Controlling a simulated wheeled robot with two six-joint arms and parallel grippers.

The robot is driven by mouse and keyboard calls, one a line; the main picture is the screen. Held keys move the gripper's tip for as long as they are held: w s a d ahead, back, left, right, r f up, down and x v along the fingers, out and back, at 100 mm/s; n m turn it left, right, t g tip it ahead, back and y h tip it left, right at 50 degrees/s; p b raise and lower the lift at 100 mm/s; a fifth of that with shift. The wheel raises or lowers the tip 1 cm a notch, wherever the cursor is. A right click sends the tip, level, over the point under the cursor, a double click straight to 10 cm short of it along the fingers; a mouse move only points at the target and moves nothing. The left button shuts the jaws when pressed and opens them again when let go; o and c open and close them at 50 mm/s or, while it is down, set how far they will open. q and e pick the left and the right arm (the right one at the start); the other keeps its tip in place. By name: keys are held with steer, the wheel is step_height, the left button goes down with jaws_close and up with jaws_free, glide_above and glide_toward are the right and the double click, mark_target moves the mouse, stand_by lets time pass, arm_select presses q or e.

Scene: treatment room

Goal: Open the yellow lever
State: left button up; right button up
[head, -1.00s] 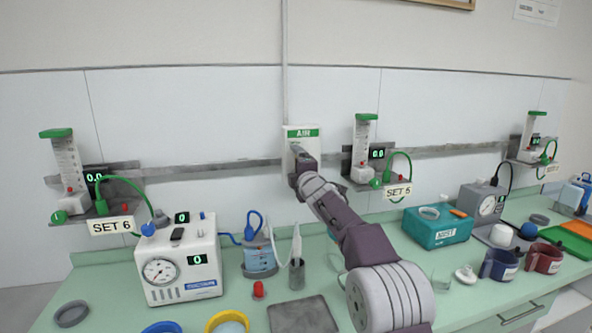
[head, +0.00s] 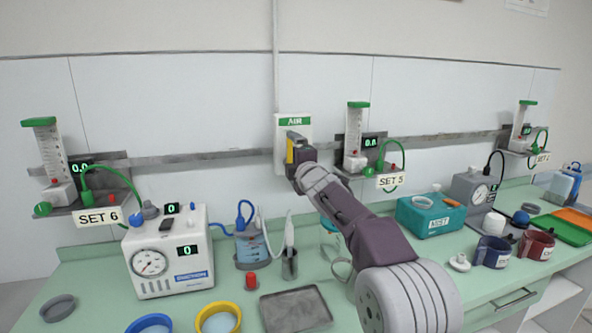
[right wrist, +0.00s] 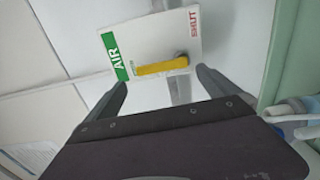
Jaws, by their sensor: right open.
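The yellow lever (right wrist: 162,67) sits on a white wall plate (right wrist: 190,35) with a green AIR band and red SHUT lettering. In the head view a strip of the yellow lever (head: 290,151) shows beside my right gripper (head: 298,146), which hides the rest of it. The plate (head: 281,132) hangs on the wall above the bench. In the right wrist view my right gripper (right wrist: 161,79) is open and empty. Its two fingers point at the plate, with the lever between their lines; I cannot tell any contact. My left gripper is not in view.
A grey rail (head: 225,155) runs along the wall, with flowmeter sets left and right of the plate. The green bench (head: 80,283) below holds a white suction unit (head: 165,255), a metal tray (head: 296,309), a teal box (head: 430,215) and mugs.

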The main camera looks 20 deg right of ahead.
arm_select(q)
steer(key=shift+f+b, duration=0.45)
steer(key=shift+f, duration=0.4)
arm_select(e)
steer(key=s, duration=0.4)
steer(key=shift+s, duration=0.2)
